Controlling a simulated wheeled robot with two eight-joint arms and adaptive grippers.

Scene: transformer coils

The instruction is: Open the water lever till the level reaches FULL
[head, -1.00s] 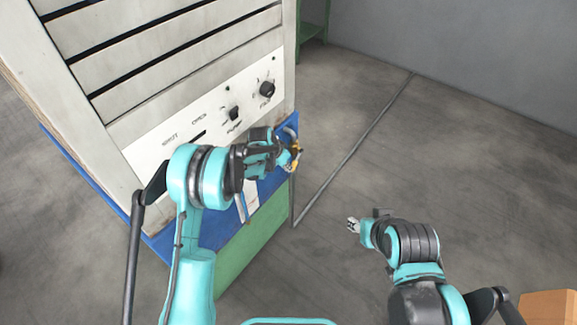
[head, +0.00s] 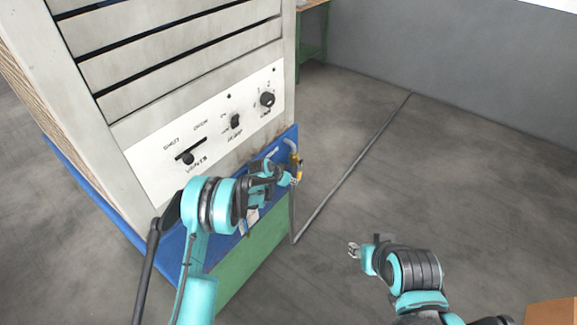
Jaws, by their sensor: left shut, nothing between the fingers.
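A small yellow lever (head: 299,169) sits on the grey pipe at the right corner of the blue tray (head: 230,238), below the cabinet's panel. My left gripper (head: 289,180) is right beside the lever, at its lower left; the fingers look shut, with nothing held. Whether they touch the lever cannot be told. A pale label or gauge (head: 249,219) is partly hidden behind my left arm, and no FULL mark can be read. My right gripper (head: 354,250) hangs over the bare floor, away from the cabinet, too small to tell open from shut.
The white control panel (head: 215,133) carries a vents slider (head: 188,158), a pump switch (head: 236,121) and a dark knob (head: 267,99). A green base (head: 248,262) stands under the tray. A cardboard box (head: 552,312) is at lower right.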

